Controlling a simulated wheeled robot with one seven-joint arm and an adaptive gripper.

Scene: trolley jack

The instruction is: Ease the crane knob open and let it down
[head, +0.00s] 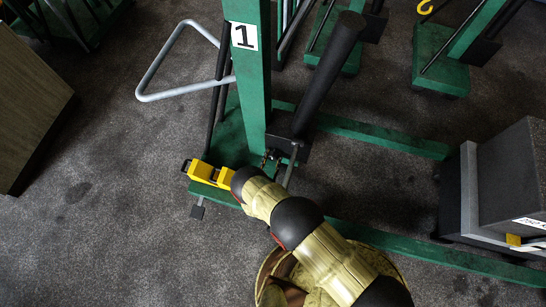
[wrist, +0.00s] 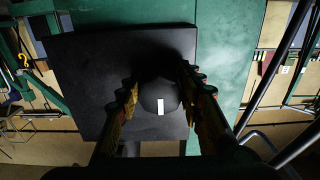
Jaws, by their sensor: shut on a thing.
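The crane is green with a post (head: 251,75) labelled 1 and a dark slanted cylinder (head: 328,75) rising from a black block at its foot. In the wrist view, the round black knob (wrist: 150,92) sits in front of a black square plate (wrist: 85,60). A white mark (wrist: 160,106) on the knob stands nearly upright in the picture. My gripper (wrist: 159,84) is shut on the knob, with one finger on each side. In the head view my arm reaches in from the lower right to the crane's foot. I cannot make out the knob there.
A grey metal handle (head: 180,97) sticks out left of the post. A dark grey block (head: 515,180) with a white label stands at the right, by the crane's green legs (head: 385,136). More green cranes stand behind. A wooden box (head: 30,110) is at the left. Floor lies clear at the lower left.

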